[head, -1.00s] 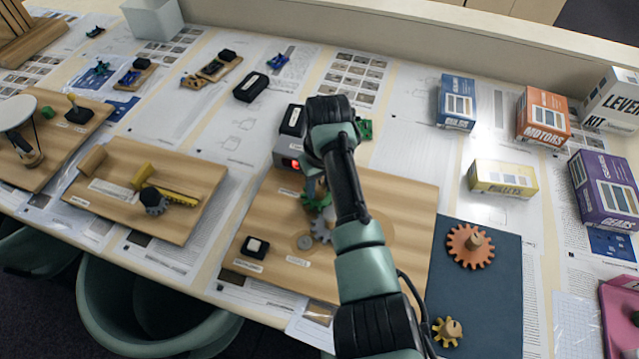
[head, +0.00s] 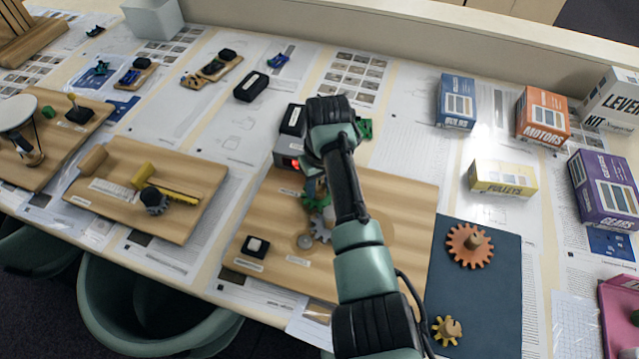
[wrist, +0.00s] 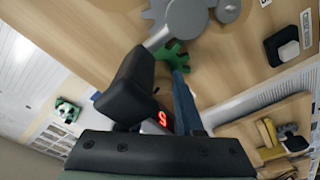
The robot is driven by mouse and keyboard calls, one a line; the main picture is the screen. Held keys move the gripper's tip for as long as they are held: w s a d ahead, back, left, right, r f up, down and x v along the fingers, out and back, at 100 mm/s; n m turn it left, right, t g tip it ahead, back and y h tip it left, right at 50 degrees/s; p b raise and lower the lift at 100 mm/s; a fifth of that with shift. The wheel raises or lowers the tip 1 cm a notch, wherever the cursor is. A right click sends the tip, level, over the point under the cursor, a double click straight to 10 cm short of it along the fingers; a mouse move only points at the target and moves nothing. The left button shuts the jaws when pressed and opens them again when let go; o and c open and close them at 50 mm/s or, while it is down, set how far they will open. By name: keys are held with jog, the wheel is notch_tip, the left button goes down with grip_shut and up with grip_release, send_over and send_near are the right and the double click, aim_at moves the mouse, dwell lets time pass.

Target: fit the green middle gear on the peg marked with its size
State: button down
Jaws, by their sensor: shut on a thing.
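The green middle gear (head: 315,201) is low over the wooden gear board (head: 272,222), beside a grey gear (head: 320,228). My arm partly covers it in the head view. In the wrist view the green gear (wrist: 172,54) shows at the tips of my gripper (wrist: 167,72), close to the grey gear. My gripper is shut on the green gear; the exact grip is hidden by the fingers. The peg under the green gear is hidden, so I cannot tell whether the gear is around it. A small white label (head: 298,261) lies on the board.
A motor box (head: 288,150) with a red light stands at the board's back edge, close to my gripper. An orange gear (head: 469,246) and a yellow gear (head: 446,330) lie on a blue mat (head: 480,295) to the right. A black switch (head: 256,246) sits at the board's front left.

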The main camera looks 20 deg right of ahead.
jog(key=shift+r+p, duration=0.55)
jog(key=shift+r, duration=0.1)
dwell(0.5)
jog(key=shift+f+b, duration=0.45)
jog(key=shift+f, duration=0.4)
dwell(0.3)
jog(key=shift+r, duration=0.25)
jog(key=shift+r+p, duration=0.6)
jog(key=shift+p, duration=0.25)
dwell(0.4)
jog(key=shift+f+b, duration=0.5)
jog(key=shift+f, duration=0.35)
dwell(0.4)
jog(key=c, duration=0.8)
grip_release()
jog(key=shift+c, duration=0.2)
